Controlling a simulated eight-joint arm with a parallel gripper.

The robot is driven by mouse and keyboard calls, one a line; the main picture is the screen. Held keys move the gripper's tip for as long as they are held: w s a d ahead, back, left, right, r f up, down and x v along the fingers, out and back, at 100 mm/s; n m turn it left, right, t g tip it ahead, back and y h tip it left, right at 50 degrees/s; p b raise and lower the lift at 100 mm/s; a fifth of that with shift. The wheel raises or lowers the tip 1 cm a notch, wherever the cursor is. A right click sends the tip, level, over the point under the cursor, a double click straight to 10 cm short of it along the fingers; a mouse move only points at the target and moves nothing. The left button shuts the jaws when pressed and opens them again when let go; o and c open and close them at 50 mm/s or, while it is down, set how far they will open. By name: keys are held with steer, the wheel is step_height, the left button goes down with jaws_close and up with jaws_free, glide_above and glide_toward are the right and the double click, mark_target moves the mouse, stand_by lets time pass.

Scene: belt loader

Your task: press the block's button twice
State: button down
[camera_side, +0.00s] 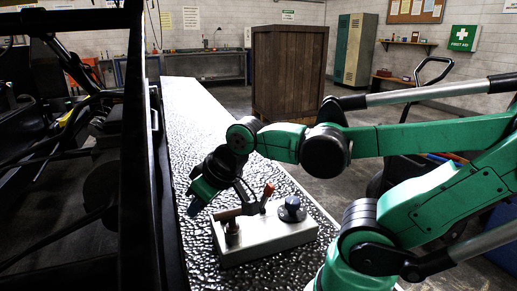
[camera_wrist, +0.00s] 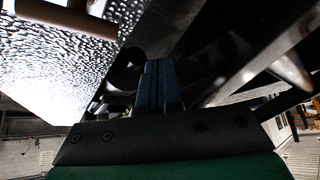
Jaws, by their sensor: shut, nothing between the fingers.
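The pale block (camera_side: 268,240) sits on the textured metal surface in the side view. A dark round knob-like part (camera_side: 292,207) stands on its right end; it looks like the button, though I cannot be sure. A lever with an orange-brown grip (camera_side: 268,190) rises near the middle, and a brown handle (camera_side: 228,214) is at the left end. My gripper (camera_side: 194,207) is shut and empty, left of the block and apart from the knob. In the wrist view its blue fingers (camera_wrist: 160,84) are together; a brown handle (camera_wrist: 66,16) shows at the top left, and the knob is not visible.
The textured metal belt (camera_side: 195,110) runs back, with clear surface behind the block. A dark machine frame (camera_side: 135,150) stands close on the left of my gripper. A wooden crate (camera_side: 288,75) stands at the back, beside a locker (camera_side: 355,50).

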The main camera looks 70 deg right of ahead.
steer(key=w+d+r+m+g, duration=0.1)
steer(key=d+r+m+g, duration=0.5)
steer(key=d+m, duration=0.2)
steer(key=shift+w+d+r+m+g, duration=0.3)
steer(key=shift+w+d+r+g, duration=0.1)
steer(key=shift+d, duration=0.85)
step_height(320, 180, down, 14)
